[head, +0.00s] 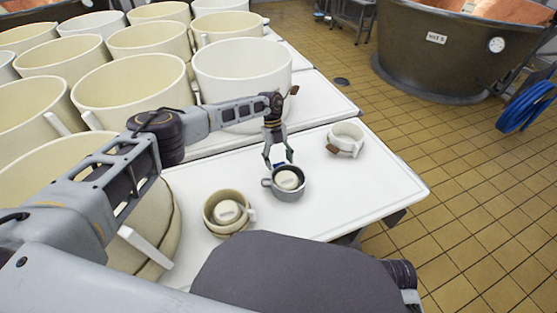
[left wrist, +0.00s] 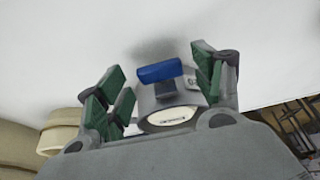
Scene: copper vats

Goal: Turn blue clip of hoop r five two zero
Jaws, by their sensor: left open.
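The blue clip (left wrist: 160,71) sits on the side of a small grey hoop (head: 301,190) that holds a pale disc (head: 288,180). In the head view only a bit of the clip (head: 279,164) shows at the hoop's far rim, under the fingers. My left gripper (head: 278,162) points down over that rim, open. In the left wrist view its green-padded fingers stand on either side of the clip, with space between pads and clip. The hoop's label is too small to read. My right gripper is not in view.
A cream hoop (head: 209,214) with a pale disc stands at left on the white table (head: 375,190). A white hoop (head: 347,132) with a brown clip (head: 333,150) stands at right. Large cream tubs (head: 135,85) crowd the back left. The table's right end is clear.

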